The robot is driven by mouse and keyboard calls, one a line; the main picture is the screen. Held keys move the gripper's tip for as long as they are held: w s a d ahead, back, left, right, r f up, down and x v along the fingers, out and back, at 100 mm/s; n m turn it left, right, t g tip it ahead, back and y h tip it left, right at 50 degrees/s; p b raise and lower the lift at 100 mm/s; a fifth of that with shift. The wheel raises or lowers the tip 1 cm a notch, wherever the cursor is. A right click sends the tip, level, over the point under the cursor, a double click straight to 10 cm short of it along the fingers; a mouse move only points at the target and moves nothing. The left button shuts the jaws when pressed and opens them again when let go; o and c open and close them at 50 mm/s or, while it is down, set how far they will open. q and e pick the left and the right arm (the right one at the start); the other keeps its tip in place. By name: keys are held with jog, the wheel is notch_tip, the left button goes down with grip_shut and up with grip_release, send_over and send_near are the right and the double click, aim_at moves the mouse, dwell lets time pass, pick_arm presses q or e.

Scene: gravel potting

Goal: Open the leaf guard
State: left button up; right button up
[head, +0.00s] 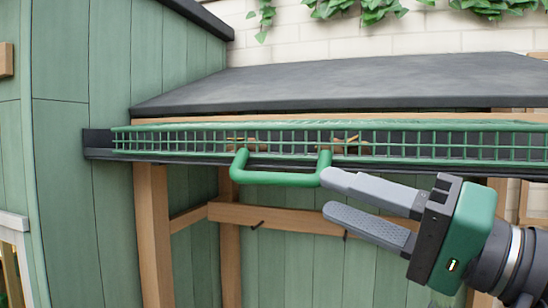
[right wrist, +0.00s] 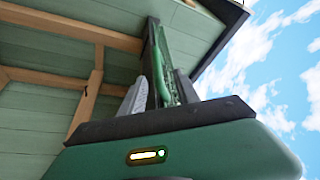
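The leaf guard (head: 400,140) is a long green mesh lying along a dark gutter (head: 98,145) under the roof edge. A green U-shaped handle (head: 275,179) sticks out from its front. My right gripper (head: 328,194) is at the handle's right corner. Its grey fingers are apart, one above the other, and the upper fingertip overlaps that corner in the picture. In the right wrist view, a green bar (right wrist: 165,80) shows near the grey fingers (right wrist: 140,92); contact cannot be told. The guard lies flat over the gutter. My left gripper is not in view.
A dark sloping roof (head: 330,85) rises behind the gutter. Wooden posts (head: 153,235) and a rail stand below it, with green panel walls around. Brown leaves (head: 350,142) show behind the mesh. Space in front of the handle is free.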

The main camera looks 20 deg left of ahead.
aim_at(271, 177)
jog(key=p+x, duration=0.1)
jog(key=x, duration=0.2)
jog(key=p+x, duration=0.2)
jog(key=x, duration=0.2)
jog(key=w+p+x, duration=0.1)
jog(key=x, duration=0.2)
jog(key=shift+w+a, duration=0.1)
jog(key=shift+a+p, duration=0.3)
jog(key=shift+a, duration=0.05)
jog(key=shift+f, duration=0.1)
grip_shut()
jog(key=shift+a+f, duration=0.1)
jog(key=shift+f, duration=0.1)
